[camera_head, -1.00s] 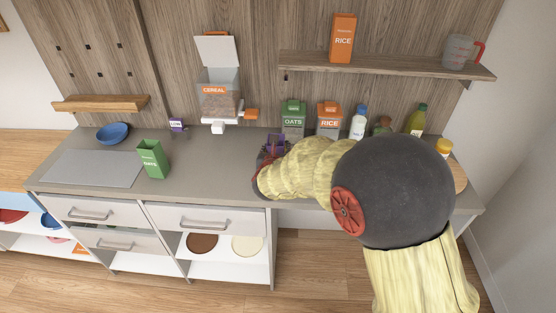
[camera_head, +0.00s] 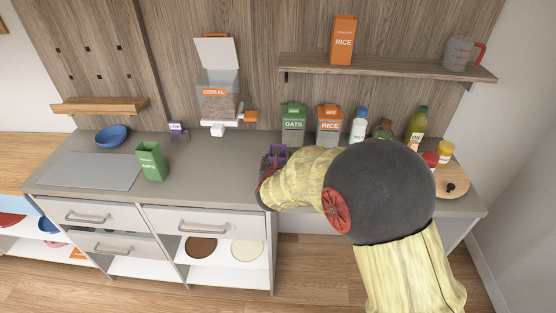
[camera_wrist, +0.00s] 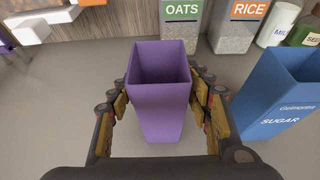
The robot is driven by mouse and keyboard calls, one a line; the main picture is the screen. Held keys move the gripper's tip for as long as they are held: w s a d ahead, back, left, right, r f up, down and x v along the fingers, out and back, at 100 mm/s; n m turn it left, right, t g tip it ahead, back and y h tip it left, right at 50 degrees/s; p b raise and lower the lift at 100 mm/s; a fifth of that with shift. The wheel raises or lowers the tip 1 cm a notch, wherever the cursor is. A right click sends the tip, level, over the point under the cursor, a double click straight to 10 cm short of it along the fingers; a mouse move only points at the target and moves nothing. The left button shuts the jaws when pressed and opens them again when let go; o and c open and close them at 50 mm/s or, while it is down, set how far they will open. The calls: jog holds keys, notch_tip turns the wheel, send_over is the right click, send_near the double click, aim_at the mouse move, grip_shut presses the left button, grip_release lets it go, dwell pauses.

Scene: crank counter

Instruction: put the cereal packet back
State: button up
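A purple open-topped packet (camera_wrist: 162,100) stands in the middle of the wrist view; no lettering shows on it. My gripper (camera_wrist: 160,92) has a finger against each of its two sides and is shut on it.
A blue sugar packet (camera_wrist: 280,100) stands close right of my gripper. Oats (camera_head: 293,125) and rice (camera_head: 329,125) containers and bottles line the back. A green oats packet (camera_head: 151,160) and blue bowl (camera_head: 111,136) are left. The counter between (camera_head: 215,170) is clear.

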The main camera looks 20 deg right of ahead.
jog(key=shift+o, duration=0.9)
jog(key=shift+r, duration=0.1)
jog(key=p+v, duration=0.3)
jog(key=v, duration=0.9)
jog(key=s+d+r+m+g+h, duration=0.2)
jog(key=s+d+r+m+g, duration=0.15)
jog(key=s+d+m, duration=0.4)
jog(key=s+d+r+m+g+h, duration=0.2)
jog(key=s+d+r+m, duration=0.4)
jog(key=m, duration=0.3)
jog(key=s+m+g+y, duration=0.2)
jog(key=s+m+y, duration=0.1)
jog(key=s+m, duration=0.6)
jog(key=s+a+r+m+y, duration=0.2)
jog(key=s+a+m+y, duration=0.3)
jog(key=a, duration=0.5)
jog(key=s+m, duration=0.2)
jog(key=s, duration=0.1)
